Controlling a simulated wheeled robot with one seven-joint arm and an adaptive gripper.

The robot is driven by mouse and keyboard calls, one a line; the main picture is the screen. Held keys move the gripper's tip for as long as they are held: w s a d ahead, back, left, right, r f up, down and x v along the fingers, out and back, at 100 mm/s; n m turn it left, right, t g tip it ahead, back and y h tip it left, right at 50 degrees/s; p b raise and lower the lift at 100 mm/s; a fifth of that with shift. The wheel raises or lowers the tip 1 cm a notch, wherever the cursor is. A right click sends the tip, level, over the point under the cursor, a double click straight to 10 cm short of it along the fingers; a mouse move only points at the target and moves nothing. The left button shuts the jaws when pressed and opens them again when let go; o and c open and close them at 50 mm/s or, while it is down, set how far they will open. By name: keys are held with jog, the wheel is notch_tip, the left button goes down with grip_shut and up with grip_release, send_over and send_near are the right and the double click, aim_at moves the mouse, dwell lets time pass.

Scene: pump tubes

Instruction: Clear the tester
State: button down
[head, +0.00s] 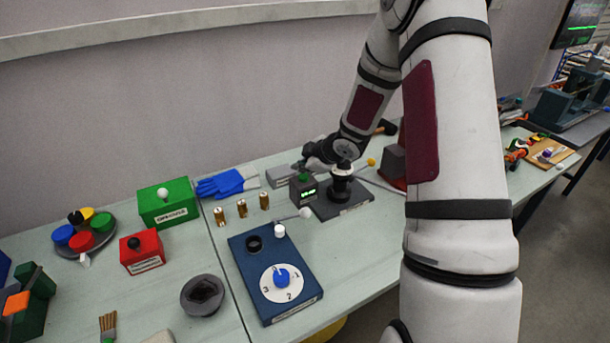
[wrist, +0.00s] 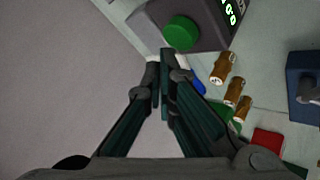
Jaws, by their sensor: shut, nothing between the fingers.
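The tester appears to be the dark grey unit with a flat base plate (head: 350,209), a box with a lit green display (head: 308,192) and a green button. A black post (head: 342,187) stands on the plate; my arm partly hides its top. In the wrist view the green button (wrist: 181,33) is large and close, with part of the display (wrist: 231,10) beside it. My gripper (wrist: 163,54) is shut and empty, its tips just below the button in that picture.
Several brass tubes (head: 242,208) stand left of the tester. A blue dial box (head: 275,273) is in front. A green box (head: 168,203), blue gloves (head: 222,184), a red box (head: 142,251) and a dark grey cup (head: 202,295) lie further left. The wall is close behind.

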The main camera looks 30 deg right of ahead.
aim_at(302, 178)
dwell(0.3)
notch_tip(302, 178, up, 4)
jog(key=p, duration=0.3)
jog(key=shift+s, duration=0.1)
jog(key=shift+r+p, duration=0.5)
jog(key=shift+p, duration=0.15)
